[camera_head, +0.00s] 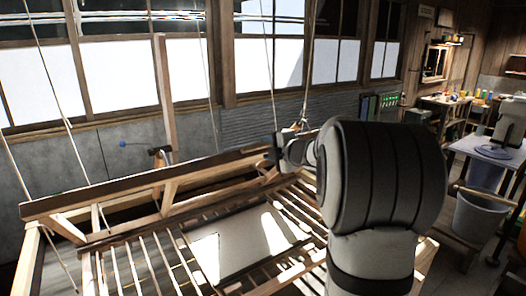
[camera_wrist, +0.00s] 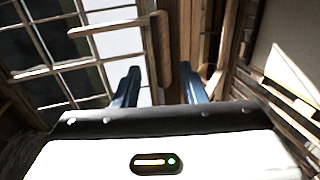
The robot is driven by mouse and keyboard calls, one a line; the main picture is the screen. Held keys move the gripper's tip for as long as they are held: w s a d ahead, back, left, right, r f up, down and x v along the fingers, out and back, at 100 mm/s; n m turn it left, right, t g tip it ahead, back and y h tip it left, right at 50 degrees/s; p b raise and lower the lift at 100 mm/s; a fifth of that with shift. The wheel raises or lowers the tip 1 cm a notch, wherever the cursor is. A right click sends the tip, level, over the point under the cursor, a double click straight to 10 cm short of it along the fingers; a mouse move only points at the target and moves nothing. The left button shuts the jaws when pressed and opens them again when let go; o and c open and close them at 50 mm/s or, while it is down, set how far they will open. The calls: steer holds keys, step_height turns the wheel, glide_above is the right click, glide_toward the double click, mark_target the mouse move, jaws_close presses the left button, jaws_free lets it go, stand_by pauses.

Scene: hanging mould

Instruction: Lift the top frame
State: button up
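The wooden top frame (camera_head: 110,190) lies along the back of a slatted wooden rack, its long beam running from the left toward my arm. My gripper (camera_head: 273,155) is at the right end of this beam, partly hidden by my own arm. In the wrist view the two dark blue fingers of my gripper (camera_wrist: 158,78) stand apart, with nothing clearly held between them. A wooden bar (camera_wrist: 160,45) shows beyond the fingertips, in line with the gap. I cannot tell whether the fingers touch the frame.
Ropes (camera_head: 59,90) hang from above around the frame. The slatted rack (camera_head: 150,262) fills the lower middle, with a pale sheet (camera_head: 230,245) on it. A wooden post (camera_head: 164,95) rises behind. A grey bucket (camera_head: 478,219) and workbench (camera_head: 490,150) stand at right.

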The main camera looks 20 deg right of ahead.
steer(key=shift+v, duration=1.8)
steer(key=shift+b, duration=0.3)
steer(key=s+a+f+m+g+h+b, duration=0.1)
steer(key=s+a+f+m, duration=0.4)
steer(key=s, duration=0.6)
steer(key=s+a+f+m+g+h+b, duration=0.1)
steer(key=s+a+f+m+g+b, duration=0.2)
steer(key=s+a+f+m+g, duration=0.3)
steer(key=s+a+f+m+g+h+b, duration=0.1)
steer(key=s+a+f+m+g, duration=0.3)
steer(key=s+f+m, duration=0.5)
steer(key=s+a+f+b, duration=0.1)
steer(key=s+a, duration=0.1)
steer(key=s, duration=0.5)
steer(key=shift+s+f, duration=0.2)
steer(key=shift+f, duration=0.05)
